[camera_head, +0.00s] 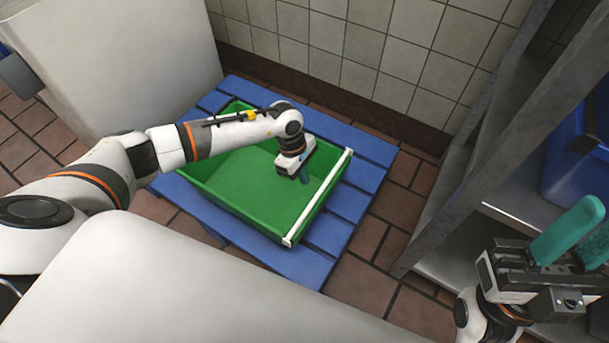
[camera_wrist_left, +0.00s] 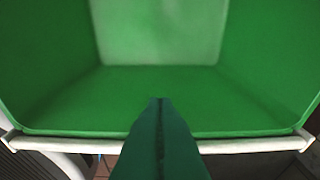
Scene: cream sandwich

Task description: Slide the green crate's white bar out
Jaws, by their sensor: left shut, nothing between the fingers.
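The green crate (camera_head: 215,183) stands on a blue pallet (camera_head: 325,238). Its white bar (camera_head: 319,197) runs along the crate's right rim in the head view. My left gripper (camera_head: 305,179) points down over the crate's inside, just left of the bar. Its teal fingers are shut and empty. In the left wrist view, the closed fingers (camera_wrist_left: 160,102) reach over the crate (camera_wrist_left: 160,85), and the bar (camera_wrist_left: 250,145) crosses behind them, partly hidden. I cannot tell whether they touch it. My right gripper (camera_head: 597,215) is open and empty at the lower right.
A tiled wall (camera_head: 330,45) rises behind the pallet. A white container (camera_head: 125,65) stands at the upper left. A grey metal shelf (camera_head: 515,205) with a blue bin (camera_head: 578,170) is at the right. Brown floor tiles (camera_head: 372,290) show between pallet and shelf.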

